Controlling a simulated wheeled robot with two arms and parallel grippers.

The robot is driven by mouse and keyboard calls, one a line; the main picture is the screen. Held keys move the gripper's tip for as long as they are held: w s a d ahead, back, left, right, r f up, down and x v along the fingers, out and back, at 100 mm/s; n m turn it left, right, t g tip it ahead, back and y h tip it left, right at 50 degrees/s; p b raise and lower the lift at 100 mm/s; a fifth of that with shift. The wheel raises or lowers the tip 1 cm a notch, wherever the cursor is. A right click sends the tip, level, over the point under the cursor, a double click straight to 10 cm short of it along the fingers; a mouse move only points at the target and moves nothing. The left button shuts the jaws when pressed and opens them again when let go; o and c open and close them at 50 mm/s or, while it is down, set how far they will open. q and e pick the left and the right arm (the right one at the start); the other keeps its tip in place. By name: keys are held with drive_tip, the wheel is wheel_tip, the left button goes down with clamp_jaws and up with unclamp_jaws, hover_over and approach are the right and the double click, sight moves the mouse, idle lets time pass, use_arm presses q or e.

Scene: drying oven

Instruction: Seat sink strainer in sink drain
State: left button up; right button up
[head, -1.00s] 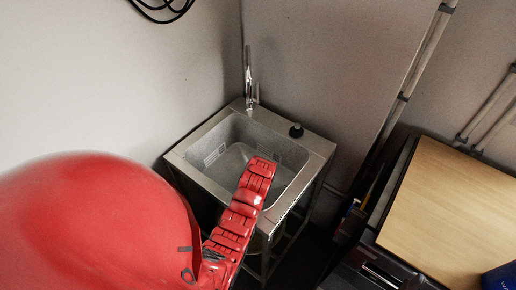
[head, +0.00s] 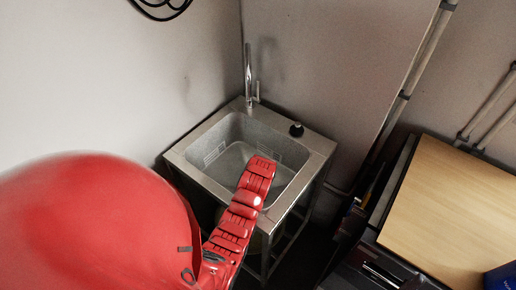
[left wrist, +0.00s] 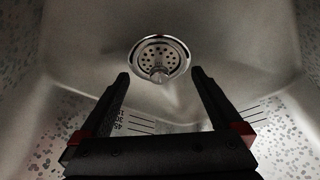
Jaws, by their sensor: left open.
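The sink strainer (left wrist: 158,61), a round metal disc with holes and a central knob, sits inside the ring of the sink drain (left wrist: 184,50) in the left wrist view. I cannot tell whether it is fully flush. My left gripper (left wrist: 160,76) is open and empty, its two dark fingers apart on the near side of the strainer, not closed around the knob. In the head view my red left arm reaches over the steel sink (head: 215,128) and hides part of the basin, including the drain and strainer. My right gripper is not in view.
A tall faucet (head: 248,75) stands at the sink's back corner, and a small black object (head: 296,130) sits on the back right rim. The basin walls surround my left gripper. A wooden-topped table (head: 450,210) stands to the right.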

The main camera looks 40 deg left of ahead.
use_arm(q)
drive_tip(key=p+v, duration=0.4)
drive_tip(key=v, duration=1.2)
drive_tip(key=shift+p, duration=0.4)
drive_tip(key=shift+d+r, duration=0.1)
